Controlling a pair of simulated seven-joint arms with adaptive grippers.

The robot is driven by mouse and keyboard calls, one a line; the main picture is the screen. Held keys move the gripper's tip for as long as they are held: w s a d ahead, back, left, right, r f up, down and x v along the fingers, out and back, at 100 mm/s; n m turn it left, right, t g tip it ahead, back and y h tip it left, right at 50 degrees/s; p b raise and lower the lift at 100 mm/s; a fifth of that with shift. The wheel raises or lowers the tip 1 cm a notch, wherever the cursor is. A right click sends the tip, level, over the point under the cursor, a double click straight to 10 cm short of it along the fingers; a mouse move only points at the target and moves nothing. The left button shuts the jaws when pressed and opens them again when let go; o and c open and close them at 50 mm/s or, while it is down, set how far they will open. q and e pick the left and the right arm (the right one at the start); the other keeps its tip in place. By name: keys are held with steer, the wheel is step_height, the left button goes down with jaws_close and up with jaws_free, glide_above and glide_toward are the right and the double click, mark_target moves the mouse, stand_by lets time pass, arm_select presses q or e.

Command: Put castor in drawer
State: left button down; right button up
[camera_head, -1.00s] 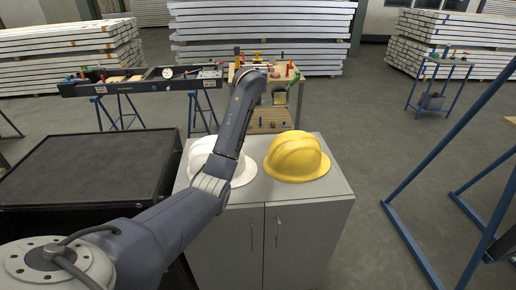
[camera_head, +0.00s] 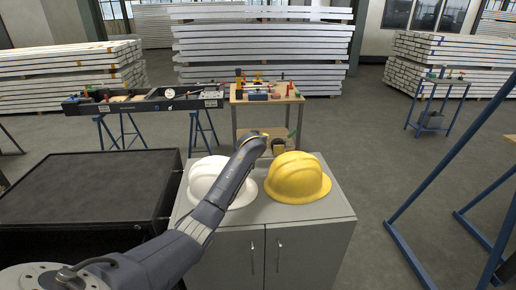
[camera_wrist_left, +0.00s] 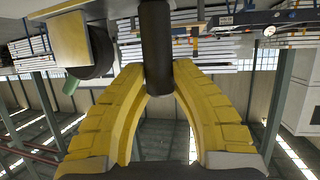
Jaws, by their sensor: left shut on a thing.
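My left arm reaches over the grey cabinet. Its gripper (camera_head: 262,138) is small and partly hidden in the head view. In the left wrist view the yellow fingers (camera_wrist_left: 157,75) are closed around a dark upright part (camera_wrist_left: 157,40), which I take to be the castor. A black rounded shape with a tan plate (camera_wrist_left: 70,42) shows left of the fingers; I cannot tell whether it belongs to the castor. A small dark and yellow shape (camera_head: 278,146) shows beside the gripper in the head view. No open drawer is clearly visible. My right gripper is not in view.
A white helmet (camera_head: 205,186) and a yellow helmet (camera_head: 300,178) sit on the grey cabinet (camera_head: 318,208). A black chest (camera_head: 85,190) stands to its left. A wooden workbench (camera_head: 265,99) with tools stands behind. Blue frame bars (camera_head: 440,170) are on the right.

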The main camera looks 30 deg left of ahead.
arm_select(q)
steer(key=shift+f, duration=2)
steer(key=shift+f, duration=0.15)
steer(key=c, duration=1.2)
jaws_free()
steer(key=shift+f, duration=0.1)
steer(key=shift+o, duration=0.2)
steer(key=v, duration=1.2)
